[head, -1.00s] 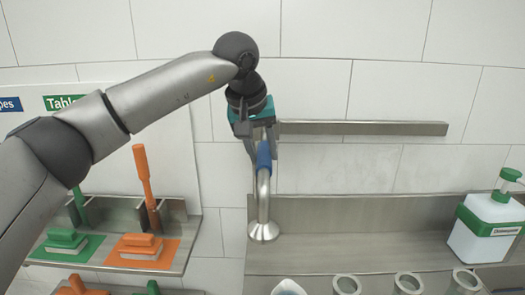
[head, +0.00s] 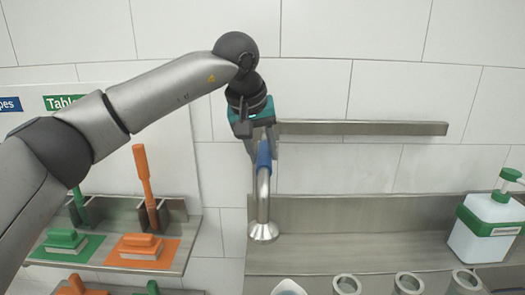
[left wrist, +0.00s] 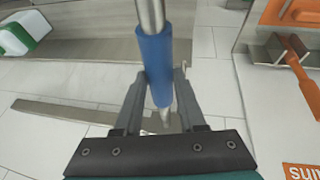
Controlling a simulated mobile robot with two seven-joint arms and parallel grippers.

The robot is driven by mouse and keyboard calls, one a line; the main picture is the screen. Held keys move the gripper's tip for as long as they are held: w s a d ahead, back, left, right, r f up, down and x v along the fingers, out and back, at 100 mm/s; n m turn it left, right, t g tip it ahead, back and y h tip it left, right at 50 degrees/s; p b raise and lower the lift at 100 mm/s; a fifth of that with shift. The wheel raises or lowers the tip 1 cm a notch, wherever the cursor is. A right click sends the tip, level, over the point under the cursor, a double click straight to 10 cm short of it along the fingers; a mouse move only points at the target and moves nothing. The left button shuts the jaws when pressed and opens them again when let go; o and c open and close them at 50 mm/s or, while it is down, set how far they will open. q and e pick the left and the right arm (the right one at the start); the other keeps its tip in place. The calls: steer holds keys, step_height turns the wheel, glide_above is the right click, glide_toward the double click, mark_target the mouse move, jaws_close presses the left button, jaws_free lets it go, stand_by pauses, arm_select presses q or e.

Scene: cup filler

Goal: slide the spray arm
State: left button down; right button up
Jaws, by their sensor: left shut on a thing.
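The spray arm (head: 263,190) is a metal tube with a blue grip sleeve (head: 264,154) and a flared nozzle (head: 263,231) at its lower end. It hangs upright at the left end of a steel wall rail (head: 360,128). My left gripper (head: 262,142) is shut on the blue sleeve. In the left wrist view the sleeve (left wrist: 155,62) passes between the two fingers of the left gripper (left wrist: 160,90). The joint between the spray arm and the rail is hidden behind my gripper. My right gripper is not in view.
Several round cups (head: 346,284) stand below along the front. A white and green dispenser bottle (head: 486,225) stands at right on the steel ledge (head: 370,255). Orange and green brushes sit on a shelf (head: 185,255) at left. The wall along the rail is clear.

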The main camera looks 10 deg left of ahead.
arm_select(q)
steer(key=shift+d+r, duration=0.1)
steer(key=shift+d, duration=0.3)
steer(key=d+p, duration=0.1)
steer(key=d, duration=0.1)
steer(key=w+d+p, duration=0.1)
steer(key=d, duration=0.2)
steer(key=shift+w+p, duration=0.1)
steer(key=shift+p, duration=0.2)
steer(key=shift+d, duration=0.1)
steer(key=c, duration=0.5)
jaws_free()
steer(key=b+v, duration=0.1)
steer(key=v, duration=1.4)
